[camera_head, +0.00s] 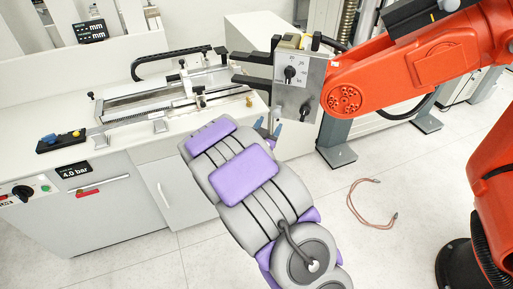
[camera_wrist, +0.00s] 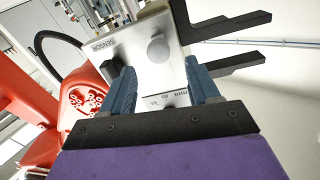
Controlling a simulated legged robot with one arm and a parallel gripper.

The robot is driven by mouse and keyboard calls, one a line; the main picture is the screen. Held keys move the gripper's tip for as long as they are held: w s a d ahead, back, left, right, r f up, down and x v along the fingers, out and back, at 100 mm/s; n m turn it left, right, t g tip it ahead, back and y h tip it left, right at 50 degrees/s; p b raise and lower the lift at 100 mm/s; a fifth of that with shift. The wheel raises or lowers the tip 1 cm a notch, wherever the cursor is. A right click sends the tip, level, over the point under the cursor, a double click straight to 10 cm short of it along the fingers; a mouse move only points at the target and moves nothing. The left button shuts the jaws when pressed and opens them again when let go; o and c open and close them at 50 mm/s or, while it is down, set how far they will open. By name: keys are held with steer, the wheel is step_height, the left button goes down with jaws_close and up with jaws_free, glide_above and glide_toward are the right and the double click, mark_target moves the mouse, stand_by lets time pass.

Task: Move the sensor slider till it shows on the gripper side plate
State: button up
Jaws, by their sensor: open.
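The orange arm's gripper carries a metal side plate (camera_head: 312,85) with a pale panel, a dark upper knob (camera_head: 290,73) and a lower knob (camera_head: 305,110). In the wrist view the side plate (camera_wrist: 150,75) shows one round grey knob (camera_wrist: 157,50), upside-down "SENSOR" lettering and an mm scale near the bottom. I cannot tell which knob is the sensor slider. My gripper (camera_wrist: 160,70) is open, its blue fingers appearing left and right of the plate's scale end. Contact is unclear. In the head view my gripper (camera_head: 268,126) is just below and left of the plate.
Black prongs (camera_head: 252,70) stick out left from the plate. The orange arm (camera_head: 410,70) fills the right side. A white bench (camera_head: 75,140) with a rail fixture (camera_head: 150,105) stands at left. A reddish cable (camera_head: 358,205) lies on open floor.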

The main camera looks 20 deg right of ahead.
steer(key=p+v, duration=0.1)
steer(key=v, duration=1.1)
steer(key=shift+w+f, duration=0.1)
stand_by(2.3)
